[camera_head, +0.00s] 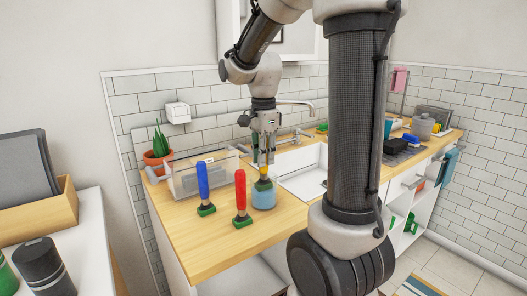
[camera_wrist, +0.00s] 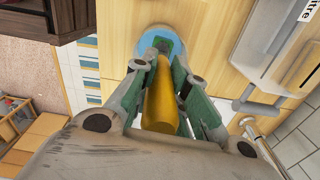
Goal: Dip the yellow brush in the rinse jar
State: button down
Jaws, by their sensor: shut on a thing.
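My gripper (camera_head: 265,152) is shut on the yellow brush (camera_head: 264,171), holding it upright with its green head down. The rinse jar (camera_head: 263,197), pale blue, stands on the wooden counter directly below. The green head is at the jar's rim; how far it is inside I cannot tell. In the wrist view, my gripper (camera_wrist: 160,75) has a finger on each side of the yellow handle (camera_wrist: 160,108). The green head lies over the blue round jar (camera_wrist: 148,38), whose opening is partly hidden.
A blue brush (camera_head: 202,183) and a red brush (camera_head: 240,194) stand upright on green heads left of the jar. A clear bin (camera_head: 185,181) is behind them. The sink (camera_head: 303,165) and its tap (camera_head: 296,103) are to the right. The front left counter is clear.

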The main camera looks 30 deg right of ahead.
aim_at(263, 179)
jog(key=shift+f, duration=2.35)
jog(key=shift+r, duration=6.75)
